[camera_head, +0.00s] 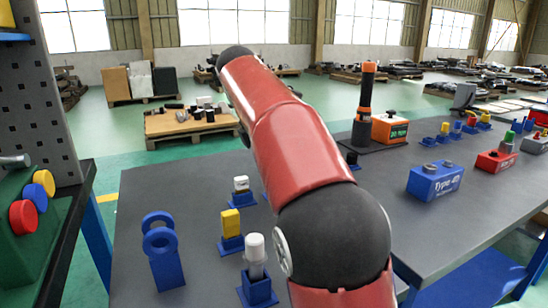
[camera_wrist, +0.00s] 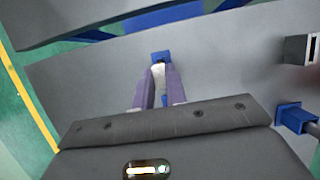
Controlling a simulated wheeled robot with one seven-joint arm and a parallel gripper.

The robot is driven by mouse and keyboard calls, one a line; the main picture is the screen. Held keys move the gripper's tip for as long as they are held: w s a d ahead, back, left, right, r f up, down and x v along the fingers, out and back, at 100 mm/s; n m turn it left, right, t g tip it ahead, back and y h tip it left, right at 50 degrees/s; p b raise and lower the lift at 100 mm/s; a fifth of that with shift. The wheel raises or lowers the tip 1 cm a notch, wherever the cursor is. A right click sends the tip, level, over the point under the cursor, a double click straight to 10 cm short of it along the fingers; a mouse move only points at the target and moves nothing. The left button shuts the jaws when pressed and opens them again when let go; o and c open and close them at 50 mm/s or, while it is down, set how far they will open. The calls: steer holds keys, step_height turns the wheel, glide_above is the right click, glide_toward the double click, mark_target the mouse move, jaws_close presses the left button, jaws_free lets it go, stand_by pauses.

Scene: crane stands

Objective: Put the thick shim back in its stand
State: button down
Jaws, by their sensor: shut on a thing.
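In the wrist view my gripper (camera_wrist: 157,98) is shut on a pale grey-white piece (camera_wrist: 159,74), which looks like the thick shim. A small blue stand (camera_wrist: 160,56) shows just beyond the fingertips, in line with the piece. I cannot tell whether the piece touches this stand or is inside it. In the head view my red arm hides the gripper, the held piece and the table right behind it.
In the head view, blue stands hold a white-topped piece (camera_head: 241,184), a yellow block (camera_head: 231,223) and a white cylinder (camera_head: 255,248). A blue ring-shaped holder (camera_head: 165,262) stands left. A blue stand (camera_wrist: 294,118) and grey block (camera_wrist: 297,49) are right in the wrist view.

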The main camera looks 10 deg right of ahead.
steer(key=shift+f+b, duration=0.3)
steer(key=shift+f, duration=0.45)
steer(key=c, duration=1.3)
jaws_free()
steer(key=shift+c, duration=0.2)
steer(key=shift+p+v, duration=1)
steer(key=shift+v, duration=1.5)
